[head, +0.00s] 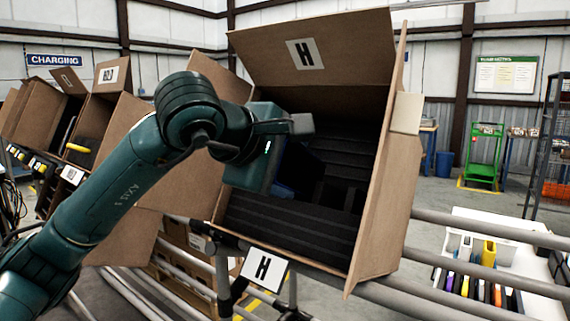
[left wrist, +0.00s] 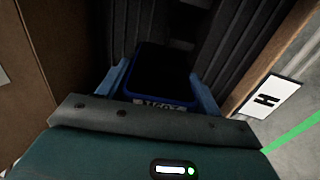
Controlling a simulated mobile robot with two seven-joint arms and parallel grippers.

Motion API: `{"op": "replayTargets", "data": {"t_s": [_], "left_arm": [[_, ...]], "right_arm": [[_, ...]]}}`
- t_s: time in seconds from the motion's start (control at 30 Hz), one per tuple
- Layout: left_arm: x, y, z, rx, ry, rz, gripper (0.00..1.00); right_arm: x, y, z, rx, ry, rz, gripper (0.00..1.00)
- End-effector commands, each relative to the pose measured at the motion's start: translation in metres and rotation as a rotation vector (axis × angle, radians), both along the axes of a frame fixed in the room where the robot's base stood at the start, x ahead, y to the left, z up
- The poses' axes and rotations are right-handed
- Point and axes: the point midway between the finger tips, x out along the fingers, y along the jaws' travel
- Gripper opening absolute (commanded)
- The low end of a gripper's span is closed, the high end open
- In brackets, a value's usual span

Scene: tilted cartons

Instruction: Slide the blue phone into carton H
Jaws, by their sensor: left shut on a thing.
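Carton H (head: 378,200) stands tilted on the rails in the head view, its flaps open and its mouth facing me. An H label is on its top flap and an H card (head: 263,268) is below its front edge. My left gripper (head: 292,168) reaches into the mouth from the left. In the left wrist view, its blue fingers (left wrist: 160,92) are shut on the blue phone (left wrist: 160,70), one at each side. The phone points into the carton, towards the dark ribbed lining. In the head view my gripper's body largely hides it. My right gripper is not seen.
More open cartons (head: 105,110) stand in a row on the left, one marked HOLD. Metal rails (head: 480,258) run below carton H. A white bin (head: 490,270) with several upright items is at the lower right. A green trolley (head: 484,155) stands farther back.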

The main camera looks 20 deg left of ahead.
Motion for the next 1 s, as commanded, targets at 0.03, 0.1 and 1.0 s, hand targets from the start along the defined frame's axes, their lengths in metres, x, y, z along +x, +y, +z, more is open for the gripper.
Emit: {"op": "replayTargets", "data": {"t_s": [0.03,0.1,1.0], "left_arm": [[0.002,-0.001,-0.001,0.0,-0.001,0.0,0.38],[0.003,-0.001,-0.003,0.0,-0.001,0.0,0.38],[0.031,-0.011,-0.025,0.0,0.004,0.002,0.38]], "right_arm": [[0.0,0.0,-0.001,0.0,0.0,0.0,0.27],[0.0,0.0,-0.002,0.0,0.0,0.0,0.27],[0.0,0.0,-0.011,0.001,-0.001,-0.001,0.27]]}}
